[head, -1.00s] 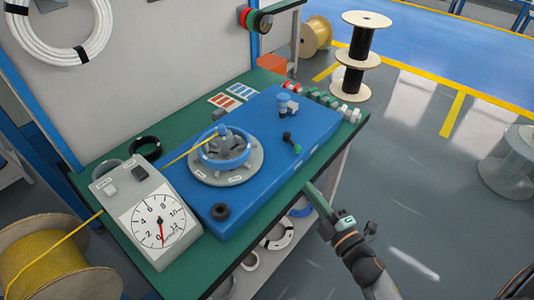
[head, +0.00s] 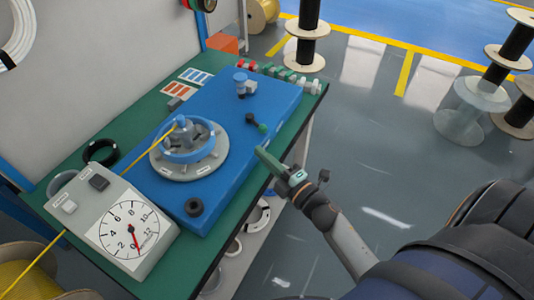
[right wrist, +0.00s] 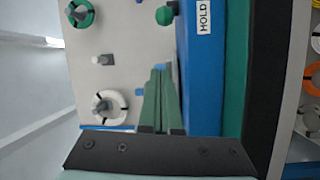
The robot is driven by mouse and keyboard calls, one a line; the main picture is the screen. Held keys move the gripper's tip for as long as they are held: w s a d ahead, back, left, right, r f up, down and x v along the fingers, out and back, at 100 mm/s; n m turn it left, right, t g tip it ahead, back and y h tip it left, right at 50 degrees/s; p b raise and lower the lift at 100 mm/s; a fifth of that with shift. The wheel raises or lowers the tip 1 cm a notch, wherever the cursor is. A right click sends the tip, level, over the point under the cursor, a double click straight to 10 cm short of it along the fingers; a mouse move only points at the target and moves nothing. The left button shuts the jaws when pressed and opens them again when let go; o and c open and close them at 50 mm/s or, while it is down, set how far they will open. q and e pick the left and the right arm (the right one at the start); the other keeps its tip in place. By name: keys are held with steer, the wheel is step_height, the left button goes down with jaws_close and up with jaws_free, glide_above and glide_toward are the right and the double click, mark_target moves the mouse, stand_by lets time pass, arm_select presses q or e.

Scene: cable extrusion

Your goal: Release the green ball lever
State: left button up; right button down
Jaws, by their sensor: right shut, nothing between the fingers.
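The green ball lever (head: 261,127) sits on the right part of the blue panel, a short dark lever with a green ball at its near end. The green ball (right wrist: 165,15) also shows at the top of the right wrist view, beyond the fingertips. My right gripper (head: 260,152) is at the panel's right edge, just in front of the ball and apart from it. Its green fingers (right wrist: 160,70) are closed together with nothing between them. My left gripper is out of view.
A blue handwheel (head: 190,142) with a yellow cable stands left of the lever on the blue panel (head: 225,185). A blue knob (head: 240,80) stands behind the lever. A dial gauge (head: 130,228) is at the near left. A HOLD label (right wrist: 203,15) shows near the ball.

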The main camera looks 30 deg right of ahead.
mark_target(260, 143)
steer(key=w, duration=0.4)
steer(key=w+a, duration=0.1)
steer(key=w, duration=0.1)
steer(key=shift+w+a+r, duration=0.1)
steer(key=shift+w+r, duration=0.15)
steer(key=shift+w, duration=0.1)
steer(key=d, duration=0.1)
steer(key=d+b, duration=0.1)
steer(key=d, duration=0.1)
steer(key=shift+f, duration=0.4)
steer(key=shift+d, duration=0.35)
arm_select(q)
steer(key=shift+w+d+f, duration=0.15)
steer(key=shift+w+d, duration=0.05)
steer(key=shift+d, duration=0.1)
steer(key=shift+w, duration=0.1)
arm_select(e)
steer(key=shift+s+d, duration=0.1)
